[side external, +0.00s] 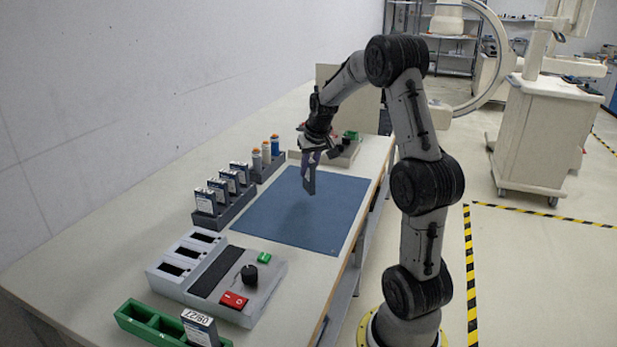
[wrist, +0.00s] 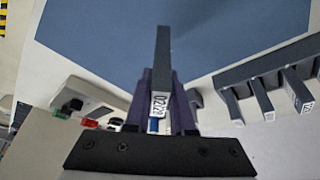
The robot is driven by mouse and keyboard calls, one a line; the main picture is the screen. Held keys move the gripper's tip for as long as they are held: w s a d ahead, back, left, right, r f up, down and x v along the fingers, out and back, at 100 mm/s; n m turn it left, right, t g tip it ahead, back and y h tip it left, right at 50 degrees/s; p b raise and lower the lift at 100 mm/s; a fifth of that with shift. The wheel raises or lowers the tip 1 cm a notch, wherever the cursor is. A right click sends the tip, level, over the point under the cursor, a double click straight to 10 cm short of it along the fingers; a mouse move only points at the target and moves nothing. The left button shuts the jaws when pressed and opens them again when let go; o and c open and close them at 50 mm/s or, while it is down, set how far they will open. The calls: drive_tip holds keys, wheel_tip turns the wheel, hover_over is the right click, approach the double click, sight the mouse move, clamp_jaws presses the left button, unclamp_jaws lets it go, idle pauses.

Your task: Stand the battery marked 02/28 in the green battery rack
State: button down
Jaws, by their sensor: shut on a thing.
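My gripper (side external: 312,160) is above the blue mat, shut on a dark grey battery (side external: 309,184) that hangs upright below the fingers, apart from the mat. In the wrist view the held battery (wrist: 162,58) sits between the purple fingers (wrist: 161,105). Its end label reads 02/2 and a last digit that looks like 8. The green battery rack (side external: 138,312) is at the near left of the bench, far from my gripper. A battery marked 08/27 (side external: 199,329) stands in its right end; the compartments to its left look empty.
A dark rack (side external: 238,207) holds several batteries. A grey slotted unit (side external: 165,268) and a control panel (side external: 250,290) with knob and red switch lie between the blue mat (side external: 325,222) and the green rack. A holder with small cylinders (side external: 266,152) stands behind.

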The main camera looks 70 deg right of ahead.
drive_tip(key=s+a+r, duration=0.1)
drive_tip(key=r, duration=0.1)
drive_tip(key=s+a+r, duration=0.1)
drive_tip(key=r, duration=0.1)
drive_tip(key=s+a+r, duration=0.1)
drive_tip(key=r, duration=0.1)
drive_tip(key=shift+s+a, duration=0.2)
drive_tip(key=shift+a, duration=0.15)
drive_tip(key=s+a+r, duration=0.3)
drive_tip(key=s+a, duration=0.3)
drive_tip(key=shift+a+r, duration=0.2)
drive_tip(key=shift+r, duration=0.05)
